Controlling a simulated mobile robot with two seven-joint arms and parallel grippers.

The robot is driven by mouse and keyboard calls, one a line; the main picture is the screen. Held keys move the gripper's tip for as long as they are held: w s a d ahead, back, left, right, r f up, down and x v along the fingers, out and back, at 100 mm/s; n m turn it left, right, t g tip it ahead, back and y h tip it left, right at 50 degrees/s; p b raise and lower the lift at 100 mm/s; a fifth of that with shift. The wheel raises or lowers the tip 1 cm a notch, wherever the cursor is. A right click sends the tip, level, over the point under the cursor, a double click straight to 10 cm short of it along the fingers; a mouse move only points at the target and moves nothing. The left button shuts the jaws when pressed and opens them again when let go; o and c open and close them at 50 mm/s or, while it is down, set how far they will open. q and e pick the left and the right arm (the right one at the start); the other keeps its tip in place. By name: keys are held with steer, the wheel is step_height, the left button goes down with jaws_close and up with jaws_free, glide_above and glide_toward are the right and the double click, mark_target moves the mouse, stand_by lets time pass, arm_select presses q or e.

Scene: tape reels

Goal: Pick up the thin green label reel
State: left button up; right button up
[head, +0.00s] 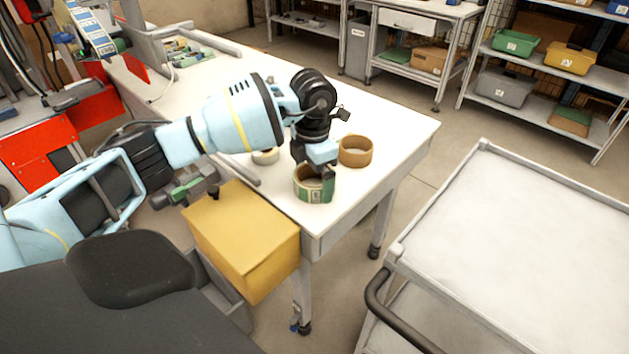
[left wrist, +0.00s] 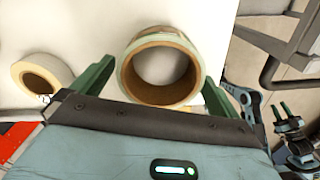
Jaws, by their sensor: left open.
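A reel with a tan core and a green-and-cream outer side, the green label reel (head: 309,194), sits on the white table near its front corner. In the left wrist view the reel (left wrist: 138,87) shows its round open hole and brown inner wall. My left gripper (head: 315,184) is down at this reel, pointing downward. In the left wrist view its two green fingers (left wrist: 158,72) stand apart on either side of the reel, open. I cannot tell whether either finger touches it. The reel's near edge is partly hidden by the gripper body.
A brown reel (head: 355,151) stands just right of the gripper on the white table (head: 385,120). A pale reel (head: 266,156) lies to the left, partly behind my arm. A yellow box (head: 240,240) stands beside the table's front edge. A white cart (head: 520,230) is at right.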

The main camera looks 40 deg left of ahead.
arm_select(q)
steer(key=shift+f, duration=0.35)
steer(key=c, duration=0.9)
steer(key=shift+r, duration=0.25)
steer(key=shift+r, duration=0.65)
steer(key=shift+s+d+r, duration=0.1)
steer(key=shift+s+r, duration=0.05)
steer(key=shift+r, duration=0.35)
steer(key=shift+s+d+r, duration=0.1)
steer(key=shift+r, duration=0.4)
steer(key=s+d+r, duration=0.1)
steer(key=s+d, duration=0.7)
steer(key=s, duration=0.5)
steer(key=shift+r, duration=0.15)
